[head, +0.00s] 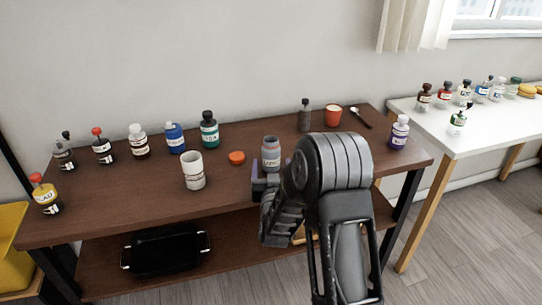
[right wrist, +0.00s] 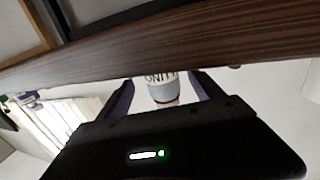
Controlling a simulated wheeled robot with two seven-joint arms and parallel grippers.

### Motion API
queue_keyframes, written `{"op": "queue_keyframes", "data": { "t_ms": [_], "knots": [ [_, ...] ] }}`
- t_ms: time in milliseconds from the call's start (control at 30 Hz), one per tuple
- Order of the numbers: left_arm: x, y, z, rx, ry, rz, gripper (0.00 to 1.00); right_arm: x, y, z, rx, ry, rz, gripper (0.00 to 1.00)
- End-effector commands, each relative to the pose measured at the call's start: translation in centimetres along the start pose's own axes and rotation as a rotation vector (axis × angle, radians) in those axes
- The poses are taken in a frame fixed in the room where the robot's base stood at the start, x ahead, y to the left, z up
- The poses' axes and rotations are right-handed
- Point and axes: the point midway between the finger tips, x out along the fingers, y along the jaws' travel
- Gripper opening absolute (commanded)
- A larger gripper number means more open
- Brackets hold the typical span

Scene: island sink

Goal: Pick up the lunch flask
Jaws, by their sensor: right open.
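The lunch flask (head: 271,151), a small greyish jar with a pale label and a reddish-brown band, stands upright near the front middle of the dark wooden table. In the right wrist view, which is tilted over, the flask (right wrist: 162,90) shows between the two open purple fingers (right wrist: 161,92). I cannot tell whether either finger touches it. My left gripper is out of view.
A dark grey bottle (head: 305,118), a red cup (head: 333,117) and a purple bottle (head: 399,134) are to the right. Several bottles line the table's left. A black tray (head: 166,252) sits on the lower shelf.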

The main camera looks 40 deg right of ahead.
Motion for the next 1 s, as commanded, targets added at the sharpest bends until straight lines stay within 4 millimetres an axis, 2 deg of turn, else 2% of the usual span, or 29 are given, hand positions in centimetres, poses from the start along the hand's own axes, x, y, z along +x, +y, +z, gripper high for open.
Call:
{"op": "queue_keyframes", "data": {
  "t_ms": [233, 533, 1000],
  "knots": [
    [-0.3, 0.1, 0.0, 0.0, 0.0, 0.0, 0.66, 0.9, 0.0, -0.2, 0.0, 0.0, 0.0, 0.76],
    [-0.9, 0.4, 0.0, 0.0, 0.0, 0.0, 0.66, 4.9, -0.1, -0.3, -0.001, 0.001, 0.0, 0.76],
    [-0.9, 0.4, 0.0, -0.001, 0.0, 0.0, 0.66, 5.2, -0.1, -0.3, 0.0, 0.0, 0.0, 0.76]
  ]
}}
